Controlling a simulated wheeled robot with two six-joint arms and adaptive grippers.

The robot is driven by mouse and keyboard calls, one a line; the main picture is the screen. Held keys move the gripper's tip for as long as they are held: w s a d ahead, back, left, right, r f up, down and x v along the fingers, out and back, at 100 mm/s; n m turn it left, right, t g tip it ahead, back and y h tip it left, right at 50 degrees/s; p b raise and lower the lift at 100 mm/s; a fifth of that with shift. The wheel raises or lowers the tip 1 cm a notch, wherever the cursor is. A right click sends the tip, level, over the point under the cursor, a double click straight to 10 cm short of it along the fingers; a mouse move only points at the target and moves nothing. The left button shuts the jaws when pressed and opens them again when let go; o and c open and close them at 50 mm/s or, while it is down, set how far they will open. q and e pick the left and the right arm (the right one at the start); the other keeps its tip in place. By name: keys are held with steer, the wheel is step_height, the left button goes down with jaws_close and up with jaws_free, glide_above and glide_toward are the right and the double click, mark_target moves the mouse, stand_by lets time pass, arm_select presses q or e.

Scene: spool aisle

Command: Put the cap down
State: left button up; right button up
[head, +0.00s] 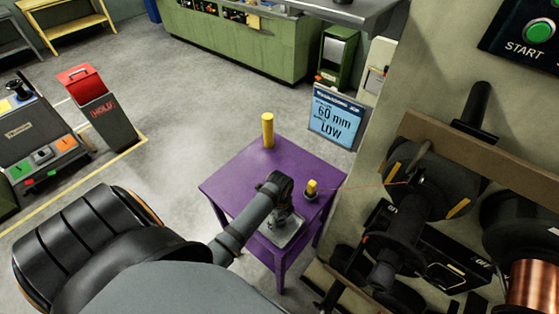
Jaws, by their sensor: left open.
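My left arm reaches in over a purple table (232,182). My left gripper (284,214) points down at a grey metal tray (292,236) near the table's front right edge. It is open, though its fingers are small and partly hidden by the wrist. I cannot pick out a cap for certain; anything under the gripper is hidden. A short yellow piece on a dark base (312,187) stands on the table just right of my gripper, apart from it. A taller yellow cylinder (267,131) stands upright at the table's back corner. My right gripper does not show.
A thin line runs from near the short yellow piece to the spool machine (420,195) at right. A blue sign (335,115) reading "60 mm LOW" stands behind the table. A red-lidded bin (103,118) stands at left. The table's left part is clear.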

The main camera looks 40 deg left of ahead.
arm_select(q)
step_height(320, 180, up, 3)
steer(key=shift+f+b, duration=0.1)
steer(key=shift+b, duration=0.35)
step_height(320, 180, up, 9)
steer(key=b, duration=0.1)
steer(key=shift+s+b, duration=0.15)
steer(key=shift+b, duration=0.2)
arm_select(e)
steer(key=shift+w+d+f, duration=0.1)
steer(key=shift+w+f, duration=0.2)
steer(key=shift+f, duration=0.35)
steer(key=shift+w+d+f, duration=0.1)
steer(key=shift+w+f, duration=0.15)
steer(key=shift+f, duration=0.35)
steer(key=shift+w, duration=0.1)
